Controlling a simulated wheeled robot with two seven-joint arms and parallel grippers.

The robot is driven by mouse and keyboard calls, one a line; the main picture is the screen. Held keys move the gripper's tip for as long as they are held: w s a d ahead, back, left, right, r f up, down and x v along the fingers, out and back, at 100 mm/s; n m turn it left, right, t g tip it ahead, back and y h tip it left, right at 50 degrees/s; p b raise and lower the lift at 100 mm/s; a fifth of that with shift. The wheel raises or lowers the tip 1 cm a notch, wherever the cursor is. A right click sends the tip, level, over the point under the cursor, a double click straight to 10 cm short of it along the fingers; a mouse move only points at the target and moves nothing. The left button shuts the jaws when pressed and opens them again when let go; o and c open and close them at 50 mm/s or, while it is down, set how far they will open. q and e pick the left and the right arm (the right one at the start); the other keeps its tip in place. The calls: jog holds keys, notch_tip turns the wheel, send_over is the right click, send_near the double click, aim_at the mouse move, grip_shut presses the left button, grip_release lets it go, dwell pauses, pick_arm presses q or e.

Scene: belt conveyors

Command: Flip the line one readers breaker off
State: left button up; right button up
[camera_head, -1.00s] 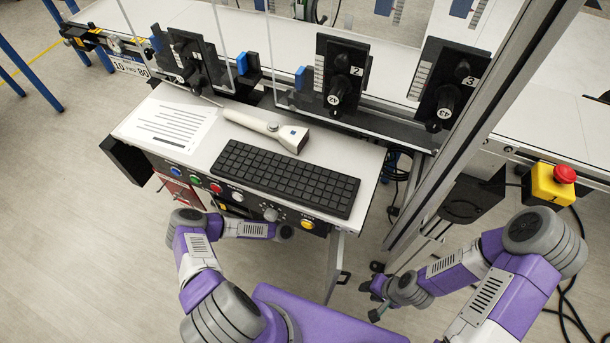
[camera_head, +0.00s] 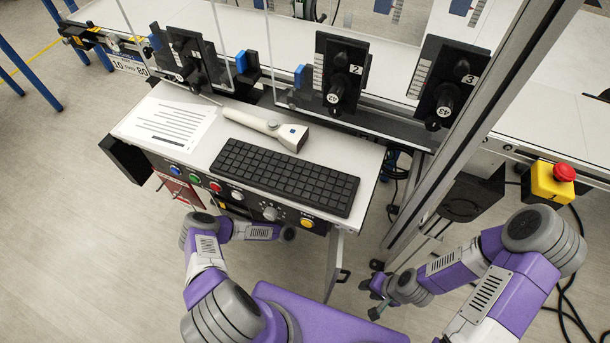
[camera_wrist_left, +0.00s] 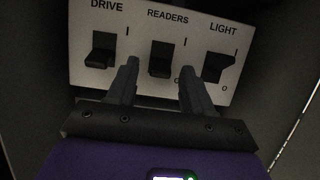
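In the left wrist view a pale panel (camera_wrist_left: 82,28) carries three dark switches labelled DRIVE, READERS and LIGHT. The READERS breaker (camera_wrist_left: 160,60) is in the middle, the DRIVE switch (camera_wrist_left: 101,50) to its left and the LIGHT switch (camera_wrist_left: 217,66) to its right. My left gripper (camera_wrist_left: 160,88) is open, with one finger to each side of the READERS breaker in the picture; contact cannot be told. The READERS lever seems to point down, but its position is hard to read. In the head view the left gripper is hidden below the console. My right gripper (camera_head: 371,299) looks open and empty.
The console (camera_head: 203,154) carries a keyboard (camera_head: 285,177), a handheld scanner (camera_head: 270,127) and a paper sheet (camera_head: 170,122). Buttons line its front. A metal post (camera_head: 470,125) and a yellow emergency-stop box (camera_head: 550,183) stand to the right, near my right arm.

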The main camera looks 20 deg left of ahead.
pick_arm(q)
jog(key=shift+s, duration=0.1)
jog(key=v, duration=0.7)
jog(key=shift+s+p, duration=0.2)
jog(key=shift+p, duration=0.15)
jog(key=shift+f, duration=0.15)
